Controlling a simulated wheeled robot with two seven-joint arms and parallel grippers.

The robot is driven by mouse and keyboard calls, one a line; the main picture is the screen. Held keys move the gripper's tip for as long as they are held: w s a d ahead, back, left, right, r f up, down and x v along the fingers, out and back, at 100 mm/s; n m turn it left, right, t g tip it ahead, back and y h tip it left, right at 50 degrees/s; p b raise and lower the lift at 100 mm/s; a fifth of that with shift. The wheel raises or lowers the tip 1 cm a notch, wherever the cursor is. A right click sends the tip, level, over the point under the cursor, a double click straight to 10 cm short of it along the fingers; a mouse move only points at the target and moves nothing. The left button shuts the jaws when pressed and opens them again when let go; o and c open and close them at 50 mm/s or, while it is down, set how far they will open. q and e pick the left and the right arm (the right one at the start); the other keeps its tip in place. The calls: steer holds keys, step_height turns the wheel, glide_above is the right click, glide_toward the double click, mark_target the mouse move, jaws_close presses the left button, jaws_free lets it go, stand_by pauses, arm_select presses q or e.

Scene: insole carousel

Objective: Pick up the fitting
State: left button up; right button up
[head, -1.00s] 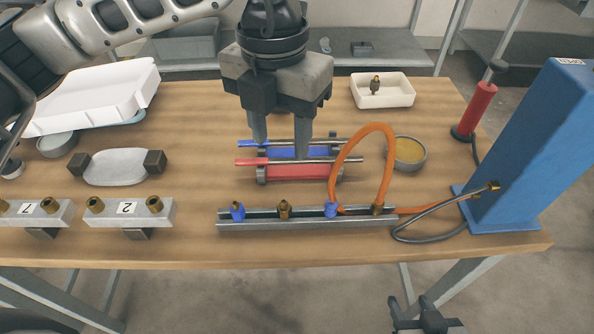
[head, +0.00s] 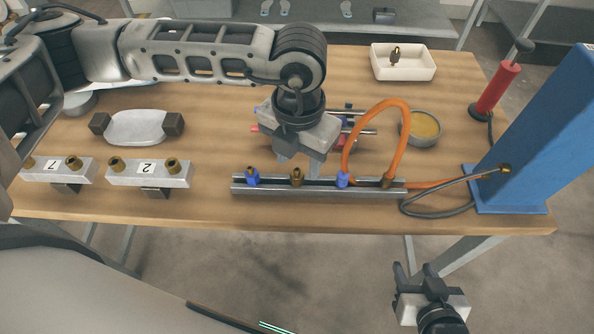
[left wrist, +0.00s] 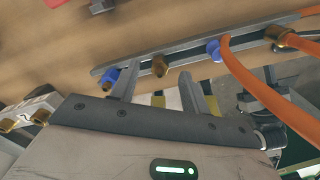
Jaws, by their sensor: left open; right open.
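A rail (head: 320,191) near the table's front edge holds a row of fittings: a blue fitting (head: 252,177), a brass fitting (head: 297,176), another blue fitting (head: 343,179) and a brass one (head: 386,180) by the orange hose. My right gripper (head: 414,270) is open and empty below the table's front edge.
The orange hose (head: 404,120) arches up right of my left gripper, by a bowl (head: 420,126). A blue column (head: 530,140) and red-handled tool (head: 496,88) stand at right. Numbered blocks (head: 120,176) sit at left. Red and blue bars are partly hidden behind my gripper.

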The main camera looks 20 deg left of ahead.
mark_target(297, 178)
arm_select(q)
step_height(297, 178, down, 2)
steer(key=shift+f, duration=0.25)
jaws_close()
